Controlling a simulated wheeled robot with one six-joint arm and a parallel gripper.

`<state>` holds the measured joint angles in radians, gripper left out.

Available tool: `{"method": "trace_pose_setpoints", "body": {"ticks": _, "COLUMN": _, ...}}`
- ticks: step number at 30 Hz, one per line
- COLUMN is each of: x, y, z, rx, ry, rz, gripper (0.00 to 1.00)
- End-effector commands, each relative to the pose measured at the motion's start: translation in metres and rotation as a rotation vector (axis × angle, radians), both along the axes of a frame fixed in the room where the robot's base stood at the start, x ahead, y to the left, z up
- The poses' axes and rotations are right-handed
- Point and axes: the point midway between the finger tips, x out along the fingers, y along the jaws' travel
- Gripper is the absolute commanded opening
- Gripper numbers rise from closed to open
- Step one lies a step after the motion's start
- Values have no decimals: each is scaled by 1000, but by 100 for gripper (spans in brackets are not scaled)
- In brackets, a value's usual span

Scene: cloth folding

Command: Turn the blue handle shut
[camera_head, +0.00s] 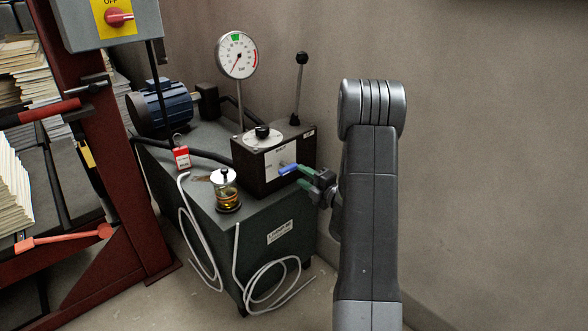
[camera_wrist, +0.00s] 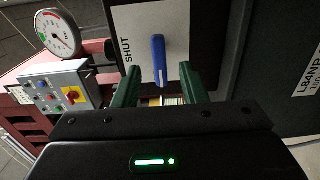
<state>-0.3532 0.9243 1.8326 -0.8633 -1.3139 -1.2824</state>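The blue handle (camera_head: 288,169) sits on the front of a dark valve box on the green power unit. In the wrist view the blue handle (camera_wrist: 158,60) stands against a white plate with the word SHUT printed to its left. My gripper (camera_head: 304,176) is right in front of the handle. In the wrist view my gripper (camera_wrist: 161,72) has its two green fingers apart, one on each side of the handle's near end. A gap shows on both sides, so neither finger seems to touch it. How deep the handle lies between the fingers is hard to tell.
A pressure gauge (camera_head: 237,55) and a black-knobbed lever (camera_head: 299,85) rise from the unit. A glass oil cup (camera_head: 228,190), a red tag (camera_head: 182,157) and loose white hoses (camera_head: 262,283) are nearby. A red press frame (camera_head: 110,190) stands left; the wall is behind.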

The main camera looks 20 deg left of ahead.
Motion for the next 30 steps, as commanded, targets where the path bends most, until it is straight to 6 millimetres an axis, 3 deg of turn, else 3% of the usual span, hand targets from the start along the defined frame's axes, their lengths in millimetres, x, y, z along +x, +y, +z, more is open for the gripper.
{"method": "trace_pose_setpoints", "body": {"ticks": 3, "x": 9, "y": 25, "z": -1, "rx": 0, "ry": -2, "rz": 3, "gripper": 38}}
{"method": "trace_pose_setpoints", "body": {"ticks": 9, "x": 20, "y": 50, "z": -1, "rx": 0, "ry": -1, "rz": 1, "gripper": 38}}
{"method": "trace_pose_setpoints", "body": {"ticks": 22, "x": 25, "y": 61, "z": 0, "rx": 0, "ry": 1, "rz": -1, "gripper": 38}}
{"method": "trace_pose_setpoints", "body": {"ticks": 23, "x": 25, "y": 61, "z": 0, "rx": 0, "ry": 1, "rz": -1, "gripper": 36}}
{"method": "trace_pose_setpoints", "body": {"ticks": 28, "x": 25, "y": 61, "z": 0, "rx": -1, "ry": 1, "rz": -1, "gripper": 3}}
{"method": "trace_pose_setpoints", "body": {"ticks": 30, "x": 25, "y": 60, "z": 0, "rx": -1, "ry": 1, "rz": -1, "gripper": 0}}
